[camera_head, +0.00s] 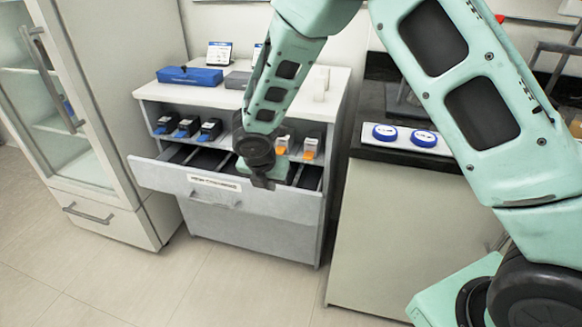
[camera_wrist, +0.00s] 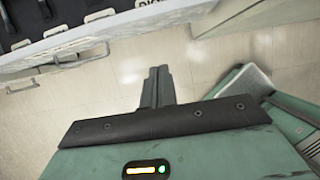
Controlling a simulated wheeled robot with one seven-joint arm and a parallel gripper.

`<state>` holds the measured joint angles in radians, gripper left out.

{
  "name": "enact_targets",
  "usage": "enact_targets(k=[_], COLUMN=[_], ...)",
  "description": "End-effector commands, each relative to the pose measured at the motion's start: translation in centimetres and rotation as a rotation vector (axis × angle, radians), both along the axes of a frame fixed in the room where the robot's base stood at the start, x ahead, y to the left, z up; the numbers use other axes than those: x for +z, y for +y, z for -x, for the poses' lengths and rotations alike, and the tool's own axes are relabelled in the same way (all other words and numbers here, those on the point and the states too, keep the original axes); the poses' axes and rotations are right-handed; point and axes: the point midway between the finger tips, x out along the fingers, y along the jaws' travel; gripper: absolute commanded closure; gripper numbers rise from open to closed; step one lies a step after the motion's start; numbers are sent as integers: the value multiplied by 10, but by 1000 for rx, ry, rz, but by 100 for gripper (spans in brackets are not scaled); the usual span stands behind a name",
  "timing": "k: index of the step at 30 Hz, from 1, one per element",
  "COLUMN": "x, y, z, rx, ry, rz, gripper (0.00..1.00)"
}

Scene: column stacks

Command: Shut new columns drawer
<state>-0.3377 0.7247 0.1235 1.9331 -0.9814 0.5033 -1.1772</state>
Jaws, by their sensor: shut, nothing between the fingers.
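The drawer (camera_head: 165,177) with a white label on its front stands pulled out of the white cabinet. The label is too small to read surely. Its bar handle (camera_head: 215,203) is below the label. In the wrist view the drawer front (camera_wrist: 110,32) crosses the top left, with part of a label at the top edge. My gripper (camera_head: 264,182) appears over the right part of the drawer front in the head view. In the wrist view my gripper (camera_wrist: 158,78) is shut and empty, its fingers seen against the floor outside the drawer front. Contact with the front cannot be told.
Blue-tipped devices (camera_head: 187,126) and orange-tipped ones (camera_head: 311,148) stand on the shelf above the drawer. A blue box (camera_head: 190,76) is on the cabinet top. A glass-door cabinet (camera_head: 95,120) is at left, a dark-topped counter (camera_head: 390,152) at right. The floor in front is clear.

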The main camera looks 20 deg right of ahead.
Motion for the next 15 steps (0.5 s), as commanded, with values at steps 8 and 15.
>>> enact_targets(k=[8,15], x=[-34,-80], y=[-8,-20], z=[-9,-24], rx=[0,-1], ry=[4,4], rz=[7,7], gripper=[100,100])
